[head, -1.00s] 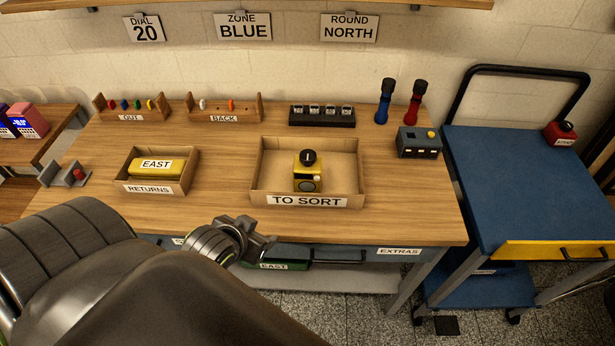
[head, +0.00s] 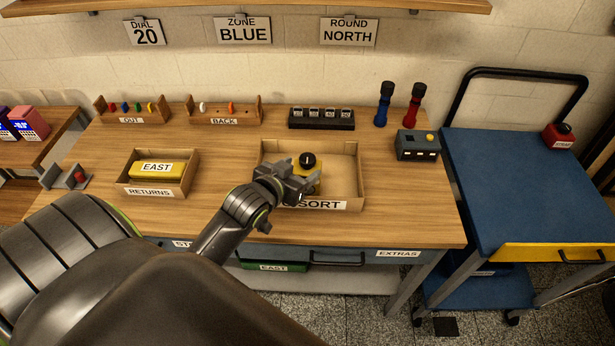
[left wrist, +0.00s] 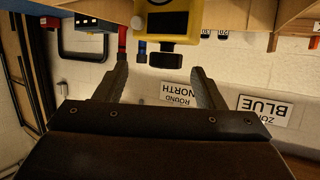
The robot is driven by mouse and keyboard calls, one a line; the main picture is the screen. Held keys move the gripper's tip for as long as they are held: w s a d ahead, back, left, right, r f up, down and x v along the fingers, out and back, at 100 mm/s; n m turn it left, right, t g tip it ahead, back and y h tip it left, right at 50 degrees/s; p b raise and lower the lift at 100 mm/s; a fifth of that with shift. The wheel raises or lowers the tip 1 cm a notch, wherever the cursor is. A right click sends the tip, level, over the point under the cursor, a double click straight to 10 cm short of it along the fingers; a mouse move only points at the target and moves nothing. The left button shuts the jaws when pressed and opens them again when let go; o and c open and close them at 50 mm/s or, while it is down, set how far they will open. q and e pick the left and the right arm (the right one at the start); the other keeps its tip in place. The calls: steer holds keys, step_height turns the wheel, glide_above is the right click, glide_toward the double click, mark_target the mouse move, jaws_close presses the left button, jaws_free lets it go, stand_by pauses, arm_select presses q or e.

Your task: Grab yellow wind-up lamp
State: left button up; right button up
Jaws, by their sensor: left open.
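The yellow wind-up lamp (head: 315,187) with a black knob on top stands in the cardboard TO SORT tray (head: 347,190). My left gripper (head: 300,190) is open and in front of the lamp in the head view, hiding most of its body. In the left wrist view, the lamp (left wrist: 168,22) appears upside down beyond the gap between the open fingers (left wrist: 161,85). The fingers look apart from it, with nothing between them. My right gripper is not in view.
The RETURNS tray (head: 150,191) holds a yellow EAST case (head: 157,168). A black rack (head: 321,117), blue and red torches (head: 383,105) and a grey box (head: 418,145) stand behind. The blue cart (head: 520,190) is at the right. Table right of the TO SORT tray is clear.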

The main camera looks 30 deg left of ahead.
mark_target(311, 157)
arm_select(q)
steer(key=x, duration=0.2)
steer(key=shift+w+f, duration=0.1)
steer(key=shift+w, duration=0.2)
steer(key=shift+a+r+p+x, duration=0.15)
steer(key=shift+p+x, duration=0.1)
steer(key=shift+x, duration=0.65)
steer(key=shift+a+p+x, duration=0.1)
steer(key=shift+p+x, duration=0.1)
steer(key=shift+x, duration=0.65)
steer(key=shift+a+r+p+x, duration=0.15)
steer(key=shift+p+x, duration=0.1)
steer(key=shift+x, duration=0.65)
steer(key=shift+f, duration=0.1)
jaws_close()
